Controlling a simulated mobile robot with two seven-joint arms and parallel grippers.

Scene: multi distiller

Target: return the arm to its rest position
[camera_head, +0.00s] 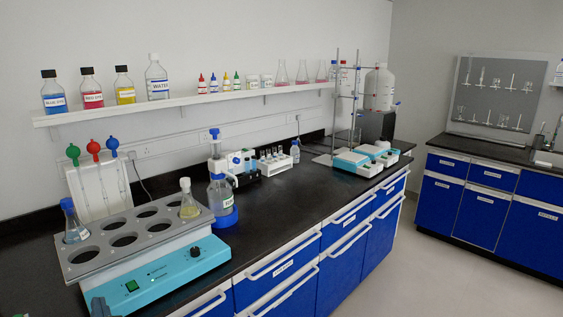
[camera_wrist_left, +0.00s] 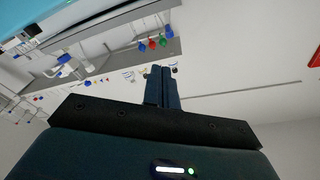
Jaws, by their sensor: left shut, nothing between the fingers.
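The rest of my left arm is out of the head view. My right gripper is not in view.
The bath's grey rack holds a flask (camera_head: 74,228) at left and another flask (camera_head: 189,207) at right. A pipette stand (camera_head: 98,190) is behind it and a blue-based bottle (camera_head: 222,195) beside it. The black bench is clear in the middle.

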